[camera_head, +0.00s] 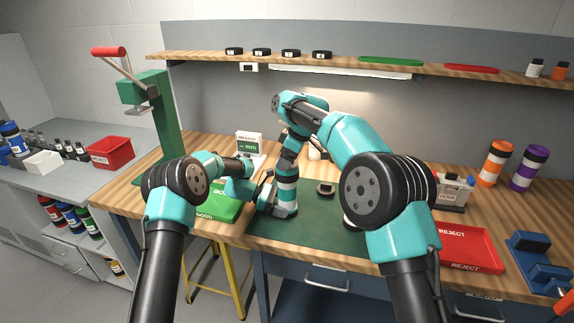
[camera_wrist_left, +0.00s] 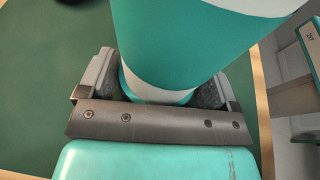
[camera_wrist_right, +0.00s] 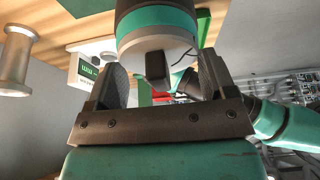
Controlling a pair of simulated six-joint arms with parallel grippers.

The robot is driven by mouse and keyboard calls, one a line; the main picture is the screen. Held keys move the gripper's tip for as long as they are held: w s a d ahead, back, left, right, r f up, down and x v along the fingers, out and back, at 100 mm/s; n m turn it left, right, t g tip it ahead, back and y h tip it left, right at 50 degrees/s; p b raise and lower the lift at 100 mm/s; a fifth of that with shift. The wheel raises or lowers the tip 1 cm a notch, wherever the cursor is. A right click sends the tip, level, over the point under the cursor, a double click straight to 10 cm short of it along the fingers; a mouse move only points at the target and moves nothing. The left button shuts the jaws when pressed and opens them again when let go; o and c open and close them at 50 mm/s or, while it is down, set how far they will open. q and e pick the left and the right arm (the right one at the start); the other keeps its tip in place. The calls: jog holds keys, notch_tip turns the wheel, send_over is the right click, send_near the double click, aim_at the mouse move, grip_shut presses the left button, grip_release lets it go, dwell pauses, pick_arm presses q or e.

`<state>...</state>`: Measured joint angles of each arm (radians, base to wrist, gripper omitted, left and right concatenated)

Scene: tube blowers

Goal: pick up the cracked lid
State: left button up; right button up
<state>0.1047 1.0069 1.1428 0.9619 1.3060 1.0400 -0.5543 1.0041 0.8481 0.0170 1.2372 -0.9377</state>
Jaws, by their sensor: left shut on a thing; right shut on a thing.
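A teal-and-white banded tube (camera_head: 287,187) stands upright on the green mat, in front of the wall. My left gripper (camera_head: 274,204) is shut around its lower part; in the left wrist view the tube (camera_wrist_left: 185,50) sits between both finger pads. My right gripper (camera_head: 288,160) comes down from above at the top of the tube. I cannot make out a crack or identify the cracked lid.
A small dark round piece (camera_head: 326,188) lies on the mat (camera_head: 315,230). The green GOOD tray (camera_head: 225,208) is left, the red REJECT tray (camera_head: 470,250) right. Black discs (camera_head: 262,51) sit on the shelf. A green press (camera_head: 155,110) stands at the left.

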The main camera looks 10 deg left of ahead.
jog(key=shift+r, duration=5)
pick_arm(q)
jog(key=o, duration=0.8)
jog(key=shift+o, duration=0.2)
jog(key=v, duration=1.2)
jog(key=shift+a, duration=0.1)
